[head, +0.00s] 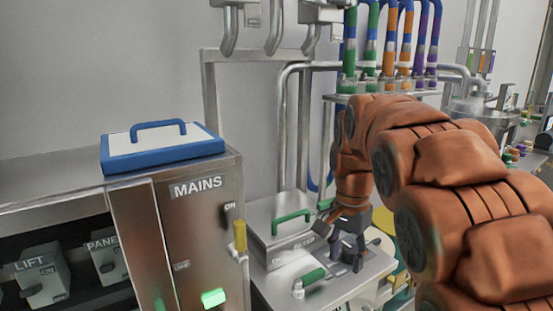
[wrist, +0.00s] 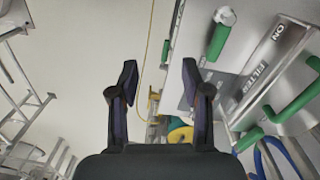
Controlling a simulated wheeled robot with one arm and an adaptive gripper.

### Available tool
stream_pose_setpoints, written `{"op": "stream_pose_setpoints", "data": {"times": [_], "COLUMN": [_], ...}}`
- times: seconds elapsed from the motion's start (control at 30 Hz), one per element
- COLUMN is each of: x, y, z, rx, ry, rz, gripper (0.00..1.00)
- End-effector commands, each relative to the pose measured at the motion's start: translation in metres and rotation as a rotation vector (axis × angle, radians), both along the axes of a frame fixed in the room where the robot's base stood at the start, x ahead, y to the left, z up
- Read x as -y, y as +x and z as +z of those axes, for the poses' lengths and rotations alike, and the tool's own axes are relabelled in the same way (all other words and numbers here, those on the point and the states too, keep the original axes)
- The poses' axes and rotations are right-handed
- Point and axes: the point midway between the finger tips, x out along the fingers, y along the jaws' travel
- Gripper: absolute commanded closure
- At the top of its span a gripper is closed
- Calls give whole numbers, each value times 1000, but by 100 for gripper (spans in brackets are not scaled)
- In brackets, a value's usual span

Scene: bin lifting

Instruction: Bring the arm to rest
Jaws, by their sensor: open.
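My gripper (head: 345,238) hangs at the end of my orange arm, pointing down over the metal bench beside the filter box. In the wrist view my gripper (wrist: 160,80) shows its two dark fingers spread apart with nothing between them. The fingers look apart from the green-handled parts. My arm is bent and fills the right side of the head view, hiding part of the bench and what lies behind it.
A filter box (head: 285,243) with a green handle and a green-gripped lever (head: 311,278) are close to my gripper. The MAINS cabinet (head: 190,240) stands to the left, with a blue-rimmed lid (head: 163,148) on top. Coloured pipes (head: 374,40) rise behind my arm.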

Motion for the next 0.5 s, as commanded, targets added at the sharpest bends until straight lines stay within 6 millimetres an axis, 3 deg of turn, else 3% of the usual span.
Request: {"op": "stream_pose_setpoints", "data": {"times": [0.13,0.5], "x": [12,28], "y": [-44,-153], "z": [5,-9], "rx": [-18,-62], "ry": [7,36], "rz": [92,366], "gripper": [52,52]}}
